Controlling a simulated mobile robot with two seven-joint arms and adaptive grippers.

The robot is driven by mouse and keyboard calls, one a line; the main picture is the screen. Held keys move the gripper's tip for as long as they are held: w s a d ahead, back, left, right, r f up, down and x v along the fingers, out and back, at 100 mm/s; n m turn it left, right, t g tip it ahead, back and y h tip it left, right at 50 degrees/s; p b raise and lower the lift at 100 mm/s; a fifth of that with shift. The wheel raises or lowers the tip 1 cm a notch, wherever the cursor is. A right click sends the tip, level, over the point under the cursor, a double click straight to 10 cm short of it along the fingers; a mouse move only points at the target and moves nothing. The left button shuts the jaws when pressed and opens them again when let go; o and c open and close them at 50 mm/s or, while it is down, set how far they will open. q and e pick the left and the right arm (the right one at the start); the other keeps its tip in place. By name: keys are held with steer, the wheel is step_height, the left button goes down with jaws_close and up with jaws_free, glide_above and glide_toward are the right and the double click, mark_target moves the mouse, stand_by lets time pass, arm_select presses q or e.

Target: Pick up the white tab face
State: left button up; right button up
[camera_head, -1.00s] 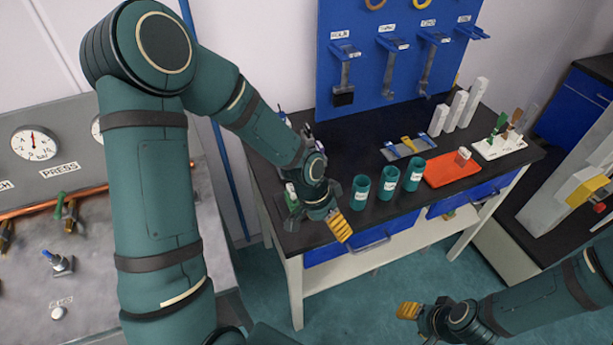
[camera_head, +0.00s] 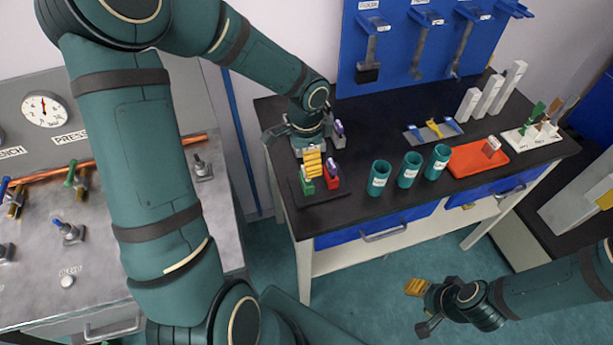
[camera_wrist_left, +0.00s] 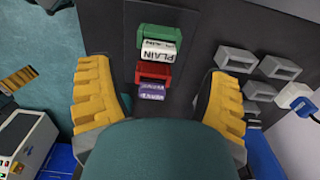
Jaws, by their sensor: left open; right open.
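A white tab face with black lettering reading PLAIN (camera_wrist_left: 160,40) sits in a green holder (camera_wrist_left: 158,52) in the left wrist view. In the head view, my left gripper (camera_head: 312,160) is over the left end of the black bench, close to the green holder (camera_head: 307,187) and red holder (camera_head: 332,179). My right gripper (camera_head: 422,306) is open and empty, over the floor before the bench.
Several grey holders (camera_wrist_left: 236,60) and a white-and-blue piece (camera_wrist_left: 297,97) are at right in the wrist view. On the bench (camera_head: 370,212), green cups (camera_head: 379,178), a red tray (camera_head: 497,164) and a white rack (camera_head: 518,141) stand to the right. A blue tool board (camera_head: 395,50) rises behind.

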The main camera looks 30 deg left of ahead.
mark_target(306, 178)
arm_select(q)
steer(key=shift+f+b, duration=0.65)
steer(key=shift+f, duration=2.15)
steer(key=c, duration=1.3)
jaws_close()
